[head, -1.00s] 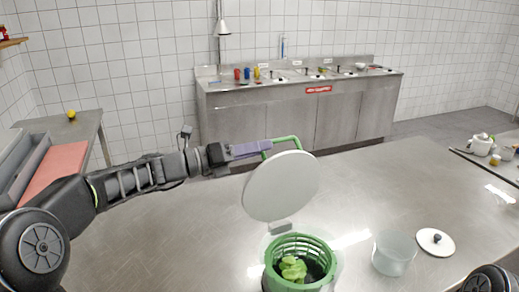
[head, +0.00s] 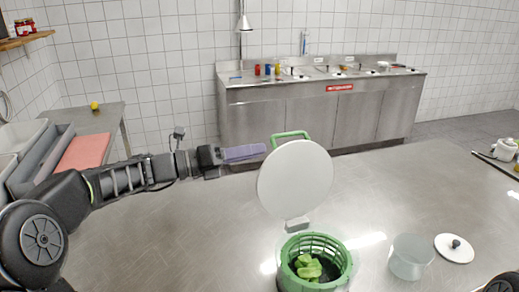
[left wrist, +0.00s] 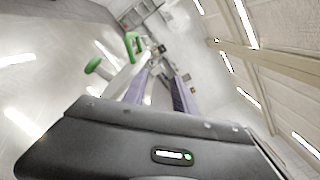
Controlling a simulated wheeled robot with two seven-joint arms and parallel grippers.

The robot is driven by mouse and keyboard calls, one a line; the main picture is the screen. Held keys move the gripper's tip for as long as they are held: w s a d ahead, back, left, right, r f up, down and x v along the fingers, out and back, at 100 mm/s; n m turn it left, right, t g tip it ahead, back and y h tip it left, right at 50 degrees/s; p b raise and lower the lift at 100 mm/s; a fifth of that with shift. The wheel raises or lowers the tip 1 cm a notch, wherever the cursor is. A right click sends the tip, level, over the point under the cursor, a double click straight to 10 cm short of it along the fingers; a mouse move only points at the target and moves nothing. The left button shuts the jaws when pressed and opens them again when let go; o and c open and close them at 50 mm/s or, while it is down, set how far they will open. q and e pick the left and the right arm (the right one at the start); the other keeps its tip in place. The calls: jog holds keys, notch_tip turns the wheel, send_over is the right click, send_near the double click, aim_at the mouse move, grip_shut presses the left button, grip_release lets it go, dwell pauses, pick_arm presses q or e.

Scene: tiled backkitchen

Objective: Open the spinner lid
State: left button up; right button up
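The spinner (head: 345,272) stands on the steel table, its green slotted basket (head: 316,243) open at the top with green leaves (head: 308,266) inside. Its round white lid (head: 296,180) stands raised and nearly upright at the far side of the basket, with a grey hinge piece below. A green handle (head: 290,134) shows behind the lid's top edge; green parts also show in the left wrist view (left wrist: 132,45).
A clear container (head: 410,258) and a small white lid with a dark knob (head: 454,248) are right of the spinner. A side table with a red board (head: 84,152) is at left. A steel sink counter (head: 320,115) lines the back wall. The table's left middle is clear.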

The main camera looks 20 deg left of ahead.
pick_arm(q)
jog(key=shift+v, duration=1.1)
jog(key=shift+p, duration=0.5)
jog(key=shift+w, duration=0.1)
